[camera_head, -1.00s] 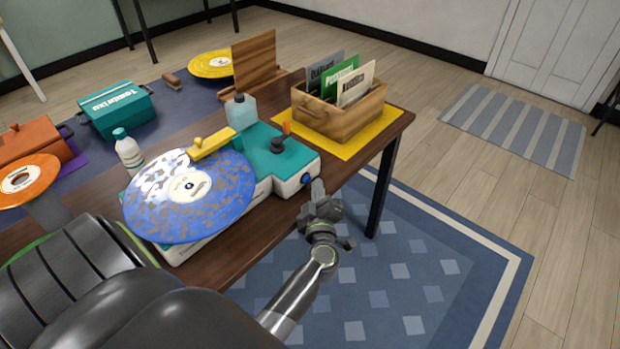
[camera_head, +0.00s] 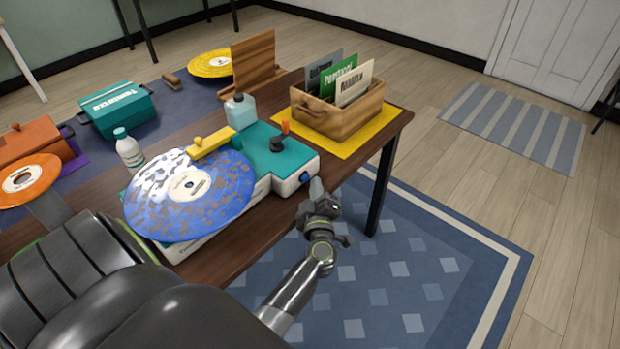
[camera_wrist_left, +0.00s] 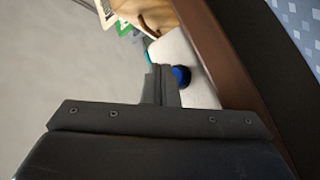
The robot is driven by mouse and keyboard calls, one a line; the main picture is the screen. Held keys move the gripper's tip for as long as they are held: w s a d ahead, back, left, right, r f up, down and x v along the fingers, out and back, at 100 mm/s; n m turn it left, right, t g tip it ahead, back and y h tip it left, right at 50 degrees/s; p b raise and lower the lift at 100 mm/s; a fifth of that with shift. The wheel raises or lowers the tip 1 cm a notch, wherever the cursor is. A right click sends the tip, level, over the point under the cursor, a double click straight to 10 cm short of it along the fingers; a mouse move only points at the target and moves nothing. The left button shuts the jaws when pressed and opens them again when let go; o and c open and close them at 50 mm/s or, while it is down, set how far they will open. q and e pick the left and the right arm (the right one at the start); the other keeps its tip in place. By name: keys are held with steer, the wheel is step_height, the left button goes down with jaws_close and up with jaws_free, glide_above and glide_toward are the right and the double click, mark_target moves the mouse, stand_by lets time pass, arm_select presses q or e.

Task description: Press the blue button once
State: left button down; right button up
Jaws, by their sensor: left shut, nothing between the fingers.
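The blue button (camera_head: 305,178) is on the front side of the white and teal record player (camera_head: 285,158) near its right corner. It also shows as a dark blue round knob in the left wrist view (camera_wrist_left: 181,76), just right of the fingertips. My left gripper (camera_head: 316,187) is shut and empty, its tip close to the button in the head view. In the wrist view the closed fingers (camera_wrist_left: 161,80) lie beside the button; whether they touch it I cannot tell. My right gripper is not in view.
A blue speckled record (camera_head: 185,215) lies on the player. A wooden crate (camera_head: 330,122) of record sleeves stands on a yellow mat behind it. A white bottle (camera_head: 130,155) and a pale blue bottle (camera_head: 240,112) stand nearby. The rug in front of the table is clear.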

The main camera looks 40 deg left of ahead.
arm_select(q)
steer(key=shift+s+a, duration=0.1)
steer(key=shift+a, duration=0.4)
stand_by(0.8)
steer(key=shift+s+d+f, duration=0.1)
steer(key=shift+s+f, duration=0.1)
steer(key=shift+f, duration=0.25)
steer(key=shift+d+f, duration=0.1)
steer(key=shift+d, duration=2)
